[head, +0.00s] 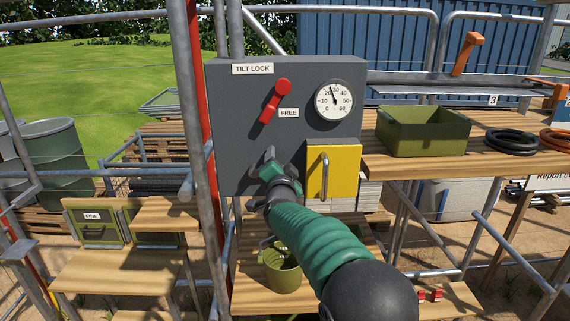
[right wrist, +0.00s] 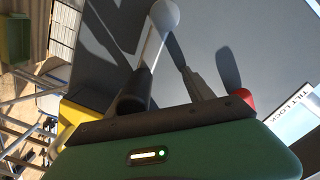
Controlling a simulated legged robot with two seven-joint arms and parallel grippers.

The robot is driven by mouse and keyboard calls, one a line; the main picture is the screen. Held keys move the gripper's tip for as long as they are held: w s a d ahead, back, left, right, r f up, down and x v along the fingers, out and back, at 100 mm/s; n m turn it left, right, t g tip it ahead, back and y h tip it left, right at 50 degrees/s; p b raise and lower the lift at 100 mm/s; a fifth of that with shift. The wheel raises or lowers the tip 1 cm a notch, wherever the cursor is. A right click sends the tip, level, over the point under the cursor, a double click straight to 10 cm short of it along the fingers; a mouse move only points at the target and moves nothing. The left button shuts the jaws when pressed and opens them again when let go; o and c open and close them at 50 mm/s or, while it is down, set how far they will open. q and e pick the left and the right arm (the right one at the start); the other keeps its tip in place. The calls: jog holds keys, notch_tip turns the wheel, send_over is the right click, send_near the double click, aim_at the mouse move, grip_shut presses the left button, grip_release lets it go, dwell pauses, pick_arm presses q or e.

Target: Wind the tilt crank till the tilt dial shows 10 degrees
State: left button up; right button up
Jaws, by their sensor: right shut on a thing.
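The tilt dial (head: 335,102) is a round white gauge on the upper right of the grey panel (head: 232,130). Its needle points slightly left of straight up, between 20 and 30. My right gripper (head: 268,160) is at the lower middle of the panel and is shut. It hides most of the crank in the head view. In the right wrist view the crank shows as a pale round end (right wrist: 165,15), a thin pale arm and a dark handle (right wrist: 134,94) at the jaws. The jaws' exact contact is partly hidden. My left gripper is not in view.
A red tilt lock lever (head: 273,102) slants beside the FREE label. A yellow door (head: 342,170) with a bar handle is close right of my right gripper. A green bin (head: 420,132) stands on the bench at right. A red post and scaffold tubes flank the panel's left.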

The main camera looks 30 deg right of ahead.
jog(key=shift+w+a, duration=0.2)
jog(key=shift+a, duration=0.25)
jog(key=shift+a+r, duration=0.1)
jog(key=shift+a, duration=0.1)
jog(key=shift+s+a+f+b, duration=0.15)
jog(key=shift+s+b, duration=0.1)
jog(key=shift+s, duration=0.15)
jog(key=shift+s+a+f+b, duration=0.1)
jog(key=shift+s+f+b, duration=0.1)
jog(key=shift+s, duration=0.15)
jog(key=shift+s+a, duration=0.4)
jog(key=shift+s, duration=0.1)
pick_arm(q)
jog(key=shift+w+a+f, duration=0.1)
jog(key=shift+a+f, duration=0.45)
pick_arm(e)
jog(key=v, duration=1.6)
jog(key=shift+s+a+r, duration=0.2)
jog(key=shift+s+r, duration=0.15)
jog(key=shift+r, duration=0.1)
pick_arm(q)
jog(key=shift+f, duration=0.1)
